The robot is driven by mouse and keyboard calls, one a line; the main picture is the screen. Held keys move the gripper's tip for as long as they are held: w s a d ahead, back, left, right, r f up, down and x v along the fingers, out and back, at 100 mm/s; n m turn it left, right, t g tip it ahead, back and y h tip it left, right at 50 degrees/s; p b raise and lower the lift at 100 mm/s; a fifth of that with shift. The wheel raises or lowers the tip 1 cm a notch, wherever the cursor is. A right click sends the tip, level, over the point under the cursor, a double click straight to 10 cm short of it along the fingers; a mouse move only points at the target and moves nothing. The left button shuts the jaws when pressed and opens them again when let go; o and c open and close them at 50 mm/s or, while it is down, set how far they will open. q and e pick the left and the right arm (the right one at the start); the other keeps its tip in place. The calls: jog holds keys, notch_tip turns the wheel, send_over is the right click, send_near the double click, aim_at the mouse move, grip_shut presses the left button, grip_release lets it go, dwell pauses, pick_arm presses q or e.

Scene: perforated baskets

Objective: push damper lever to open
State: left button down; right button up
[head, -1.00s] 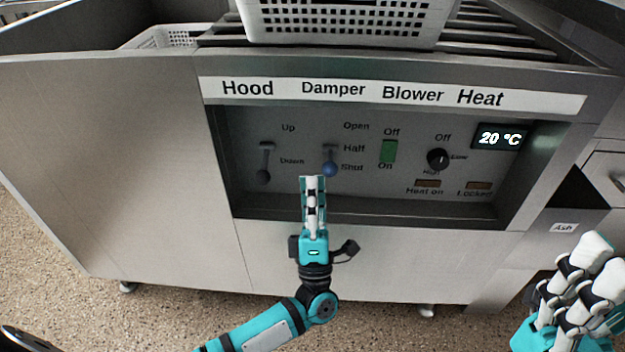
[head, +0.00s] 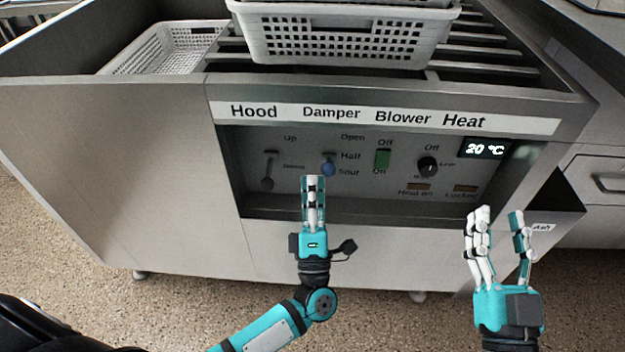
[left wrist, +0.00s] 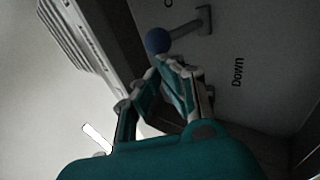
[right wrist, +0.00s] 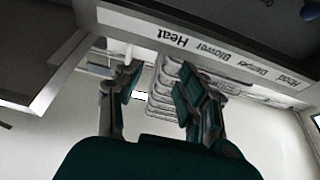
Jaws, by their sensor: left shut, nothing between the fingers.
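The damper lever with its blue knob (head: 328,171) is on the recessed control panel, with the knob low, beside the word Shut. My left gripper (head: 312,180) is shut and empty, with its fingertips just below and left of the knob. In the left wrist view the blue knob (left wrist: 158,40) is right at the left fingertips (left wrist: 163,62); I cannot tell whether they touch. My right gripper (head: 498,213) is open and empty, in front of the cabinet at the right; its spread fingers also show in the right wrist view (right wrist: 155,85).
The hood lever (head: 268,172) is left of the damper lever. The green blower switch (head: 383,159) and black heat knob (head: 428,166) are right of it. White perforated baskets (head: 345,40) rest on the rails above. The ash drawer (head: 548,222) is at the right.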

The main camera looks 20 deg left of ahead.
pick_arm(q)
jog(key=shift+r+g+p, duration=0.4)
jog(key=shift+p, duration=0.85)
pick_arm(e)
notch_tip(320, 180, down, 13)
jog(key=s+d+g+h, duration=0.1)
jog(key=d+g+h, duration=0.1)
jog(key=g, duration=0.6)
jog(key=shift+h, duration=0.5)
pick_arm(q)
jog(key=shift+f, duration=0.1)
